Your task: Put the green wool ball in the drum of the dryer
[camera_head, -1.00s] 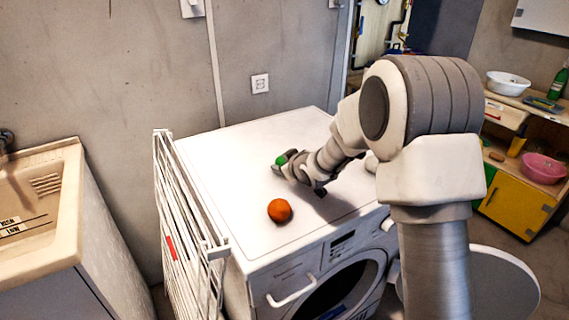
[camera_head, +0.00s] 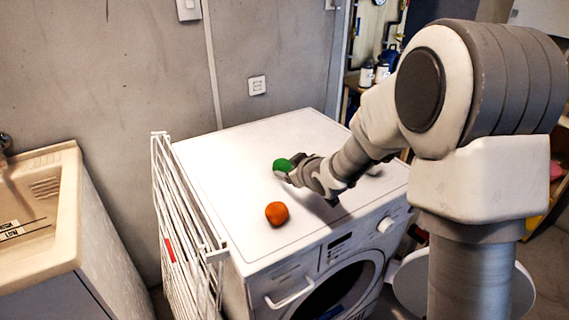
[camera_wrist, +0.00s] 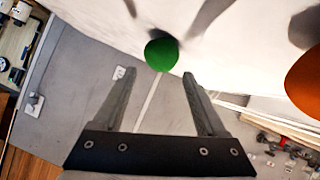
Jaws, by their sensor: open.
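The green wool ball (camera_head: 282,165) rests on the white top of the dryer (camera_head: 330,140). My gripper (camera_head: 289,177) is low over the top, right beside the ball. In the wrist view the open fingers (camera_wrist: 156,78) have nothing between them, and the green ball (camera_wrist: 161,54) lies just beyond the fingertips, roughly in line with the gap. The dryer's dark round front (camera_head: 338,293) shows at the bottom of the head view. I cannot tell for sure how its door stands.
An orange ball (camera_head: 276,213) lies on the dryer top nearer the front; it also shows at the right of the wrist view (camera_wrist: 305,82). A white drying rack (camera_head: 180,225) stands along the left side. A beige sink (camera_head: 70,215) is at far left. The top's back is clear.

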